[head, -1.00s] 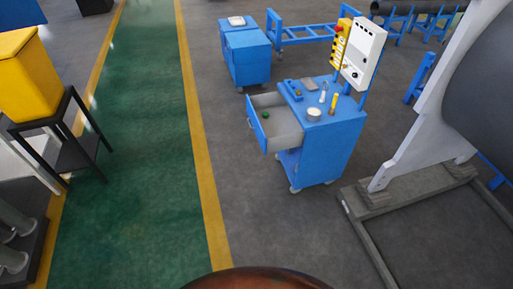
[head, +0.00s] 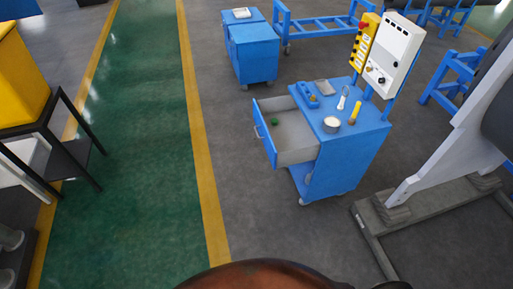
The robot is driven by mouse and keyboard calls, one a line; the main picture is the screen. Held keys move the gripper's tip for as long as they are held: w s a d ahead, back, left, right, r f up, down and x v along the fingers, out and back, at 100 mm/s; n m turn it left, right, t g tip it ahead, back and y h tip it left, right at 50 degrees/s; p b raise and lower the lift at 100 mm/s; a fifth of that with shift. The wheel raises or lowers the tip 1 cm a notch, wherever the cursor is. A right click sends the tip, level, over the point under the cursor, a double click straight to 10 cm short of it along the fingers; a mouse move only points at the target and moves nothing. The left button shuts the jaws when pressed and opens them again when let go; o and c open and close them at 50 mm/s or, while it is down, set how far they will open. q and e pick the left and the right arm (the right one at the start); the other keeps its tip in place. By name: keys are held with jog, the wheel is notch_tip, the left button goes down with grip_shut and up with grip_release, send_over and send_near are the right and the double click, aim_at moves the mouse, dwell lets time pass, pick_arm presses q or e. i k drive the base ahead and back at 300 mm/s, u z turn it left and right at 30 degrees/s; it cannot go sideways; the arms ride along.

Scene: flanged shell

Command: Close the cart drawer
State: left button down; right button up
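The blue cart (head: 345,165) stands on the grey floor, right of centre in the head view. Its drawer (head: 284,135) is pulled out toward the left, with a grey inside and a blue front panel (head: 265,137) that has a handle. A small green thing (head: 274,122) lies in the drawer. On the cart top are a white round container (head: 331,125), a yellow-handled tool (head: 354,112) and other small items. Neither of my grippers is in view.
A control box (head: 390,55) rises at the back of the cart. A grey stand with a frame on the floor (head: 375,230) is close on the right. Another blue cabinet (head: 254,55) stands behind. The green lane (head: 130,150) and floor before the cart are clear.

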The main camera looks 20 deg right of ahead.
aim_at(293, 141)
jog(key=z, duration=0.45)
jog(key=i, duration=0.9)
jog(key=z, duration=0.7)
